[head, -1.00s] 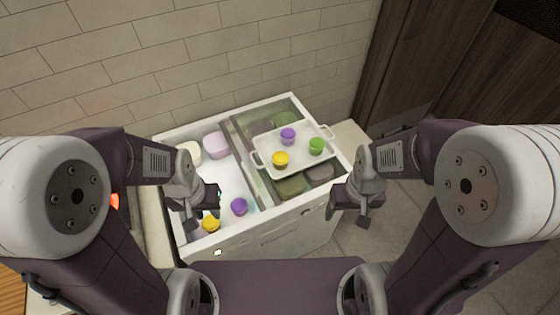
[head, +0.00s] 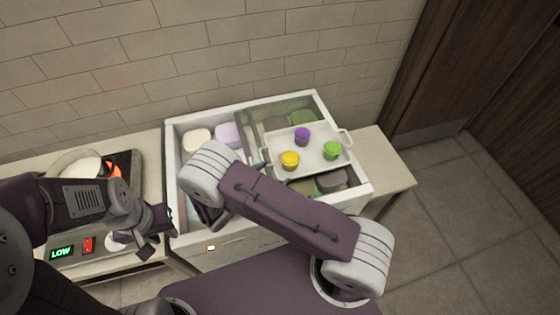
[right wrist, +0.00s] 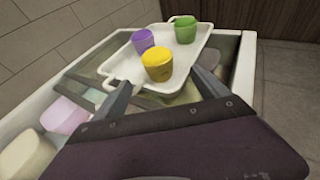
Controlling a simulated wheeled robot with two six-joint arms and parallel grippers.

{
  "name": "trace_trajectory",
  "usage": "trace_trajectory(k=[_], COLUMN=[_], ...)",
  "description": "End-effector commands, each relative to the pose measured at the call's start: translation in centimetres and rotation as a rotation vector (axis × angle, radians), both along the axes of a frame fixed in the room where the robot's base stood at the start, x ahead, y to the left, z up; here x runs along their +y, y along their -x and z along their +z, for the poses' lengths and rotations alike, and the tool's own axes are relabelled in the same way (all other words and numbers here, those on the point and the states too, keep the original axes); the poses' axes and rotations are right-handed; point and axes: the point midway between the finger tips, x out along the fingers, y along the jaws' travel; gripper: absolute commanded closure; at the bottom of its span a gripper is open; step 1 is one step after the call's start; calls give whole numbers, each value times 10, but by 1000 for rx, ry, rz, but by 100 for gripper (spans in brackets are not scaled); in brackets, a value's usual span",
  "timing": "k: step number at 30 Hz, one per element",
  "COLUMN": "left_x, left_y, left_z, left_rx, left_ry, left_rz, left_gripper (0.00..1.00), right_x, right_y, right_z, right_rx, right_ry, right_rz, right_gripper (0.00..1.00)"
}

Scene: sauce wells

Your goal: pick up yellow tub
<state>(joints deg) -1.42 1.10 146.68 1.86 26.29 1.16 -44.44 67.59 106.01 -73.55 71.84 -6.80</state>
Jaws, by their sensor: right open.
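A yellow tub (head: 290,159) stands upright on a white tray (head: 275,171), near its front left part. A purple tub (head: 302,137) and a green tub (head: 331,150) stand on the same tray. The yellow tub also shows in the right wrist view (right wrist: 158,65), ahead of my right gripper (right wrist: 165,88), whose fingers are spread and empty, apart from the tub. In the head view my right arm hides that gripper and the front left of the well. My left gripper (head: 157,228) is left of the well's front corner; its jaw gap is unclear.
The tray lies over the right side of a white-walled well (head: 362,190) with several covered containers. Pale tubs (head: 197,140) sit at its back left. A cooker with a LOW display (head: 62,252) stands at the left. A narrow counter strip (head: 385,165) is clear at the right.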

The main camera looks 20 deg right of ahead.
Motion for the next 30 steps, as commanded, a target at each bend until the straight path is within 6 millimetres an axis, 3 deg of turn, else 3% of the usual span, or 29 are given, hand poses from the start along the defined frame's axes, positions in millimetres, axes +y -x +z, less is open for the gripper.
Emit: trace_trajectory(k=[4,9,17,24,30], left_x=[0,0,0,0,0], left_y=[0,0,0,0,0], left_z=[1,10,15,27,27], left_rx=[0,0,0,0,0], left_ry=[0,0,0,0,0], left_rz=[0,0,0,0,0], left_gripper=[68,68,68,68,68], right_x=[2,-21,-34,-67,-71], right_y=[-1,-13,-22,-44,-47], right_z=[1,-6,-11,-21,-24], right_rx=[-2,-1,-1,-1,-1], right_ry=[-2,-2,-4,-5,-5], right_rz=[8,2,3,2,5], right_gripper=[15,15,15,15,15])
